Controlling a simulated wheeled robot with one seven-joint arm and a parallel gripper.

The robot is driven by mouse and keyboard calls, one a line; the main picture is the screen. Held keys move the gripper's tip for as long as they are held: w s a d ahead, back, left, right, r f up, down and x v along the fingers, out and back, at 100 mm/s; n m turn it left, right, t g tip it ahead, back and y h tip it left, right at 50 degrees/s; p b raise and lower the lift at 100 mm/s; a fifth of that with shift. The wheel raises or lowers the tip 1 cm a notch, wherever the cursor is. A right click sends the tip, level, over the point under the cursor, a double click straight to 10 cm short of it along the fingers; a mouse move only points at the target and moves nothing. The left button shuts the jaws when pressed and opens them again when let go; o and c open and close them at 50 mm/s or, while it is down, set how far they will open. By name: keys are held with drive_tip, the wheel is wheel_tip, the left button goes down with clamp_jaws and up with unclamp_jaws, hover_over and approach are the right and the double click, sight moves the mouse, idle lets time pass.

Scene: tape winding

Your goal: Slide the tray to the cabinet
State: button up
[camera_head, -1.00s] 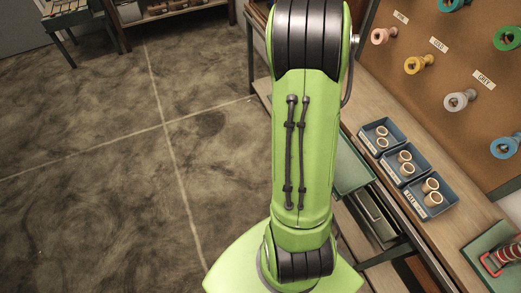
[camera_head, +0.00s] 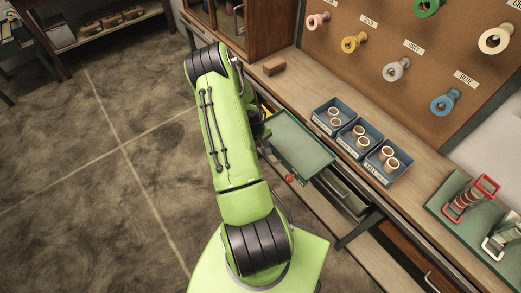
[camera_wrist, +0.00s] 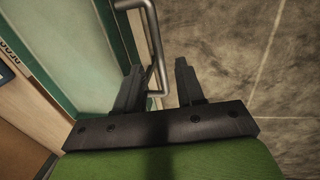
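The tray (camera_head: 302,146) is a flat green panel with a raised rim, jutting from the front of the workbench in the head view. A red knob shows at its near edge. In the head view my arm mostly hides the gripper. The wooden cabinet (camera_head: 262,28) stands at the bench's far end.
Blue bins (camera_head: 358,141) with tape rolls sit on the bench (camera_head: 290,85) beside the tray. A pegboard (camera_head: 385,35) with spools stands behind. A green mat (camera_head: 450,200) holds red and white holders at right. Open floor (camera_head: 110,180) lies left.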

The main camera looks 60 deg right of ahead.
drive_tip(key=shift+s+d+f, duration=0.1)
drive_tip(key=shift+d+f, duration=0.05)
drive_tip(key=shift+f, duration=0.5)
drive_tip(key=shift+d+f, duration=0.1)
drive_tip(key=shift+f, duration=0.5)
clamp_jaws()
